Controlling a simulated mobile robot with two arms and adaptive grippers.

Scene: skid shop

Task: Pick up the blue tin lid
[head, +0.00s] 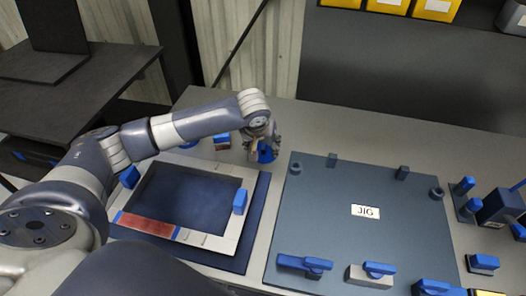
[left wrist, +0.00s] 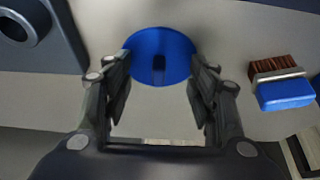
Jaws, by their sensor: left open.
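The blue tin lid (left wrist: 160,43) is a round blue disc with a dark mark near its middle. It lies on the grey bench between the jig plate and the framed panel. In the head view the lid (head: 268,156) is partly hidden by my left gripper (head: 262,145), which points down over it. In the left wrist view the two fingers of my left gripper (left wrist: 162,72) stand open on either side of the near part of the lid. Whether they touch it I cannot tell. My right gripper is not in view.
A blue brush with brown bristles (left wrist: 284,92) lies right of the lid in the left wrist view. A flat plate marked JIG (head: 340,240) with blue-handled clamps is to the right. A pale frame (head: 222,243) lies under my left arm. Yellow bins (head: 436,8) stand behind.

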